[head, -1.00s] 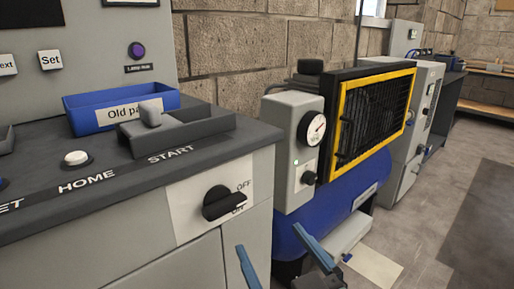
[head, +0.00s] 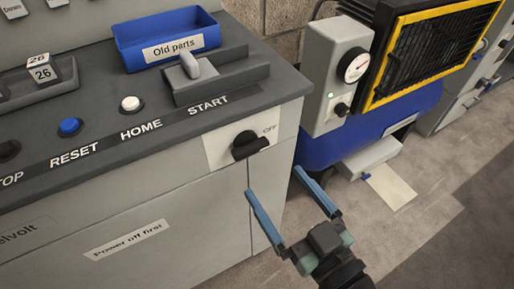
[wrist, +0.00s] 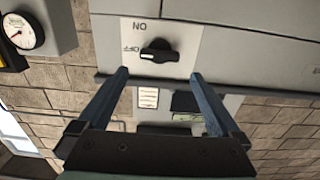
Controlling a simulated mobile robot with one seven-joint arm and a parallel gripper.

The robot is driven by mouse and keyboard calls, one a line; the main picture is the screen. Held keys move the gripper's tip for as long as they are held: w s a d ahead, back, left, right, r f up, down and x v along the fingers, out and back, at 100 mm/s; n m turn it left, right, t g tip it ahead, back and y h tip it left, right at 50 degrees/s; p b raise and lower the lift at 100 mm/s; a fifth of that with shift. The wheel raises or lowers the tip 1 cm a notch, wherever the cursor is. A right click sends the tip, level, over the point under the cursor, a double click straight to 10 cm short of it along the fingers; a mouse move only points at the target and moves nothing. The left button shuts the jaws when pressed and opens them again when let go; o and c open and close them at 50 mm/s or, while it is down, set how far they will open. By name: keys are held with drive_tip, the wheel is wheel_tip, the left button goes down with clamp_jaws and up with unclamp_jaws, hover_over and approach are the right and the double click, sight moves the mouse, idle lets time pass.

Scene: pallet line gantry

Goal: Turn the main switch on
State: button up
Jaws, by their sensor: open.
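The main switch (head: 248,145) is a black rotary knob on a white plate at the right end of the grey console front. In the wrist view the switch (wrist: 156,51) appears upside down, with "ON" above it and "OFF" at its left. Its handle lies across, with one end by the OFF mark. My gripper (head: 274,182) is open and empty, its two blue fingers pointing toward the console. In the wrist view my gripper (wrist: 159,73) has its fingertips just below the switch on either side, apart from the knob.
A blue "Old parts" bin (head: 168,38), a START lever (head: 190,68), a white HOME button (head: 131,104) and a blue RESET button (head: 70,127) are on the console top. A blue compressor (head: 350,130) stands close to the right.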

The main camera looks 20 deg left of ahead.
sight(254, 152)
drive_tip(key=x, duration=0.8)
drive_tip(key=shift+w+a, duration=0.2)
drive_tip(key=c, duration=1.1)
drive_tip(key=shift+o, duration=0.2)
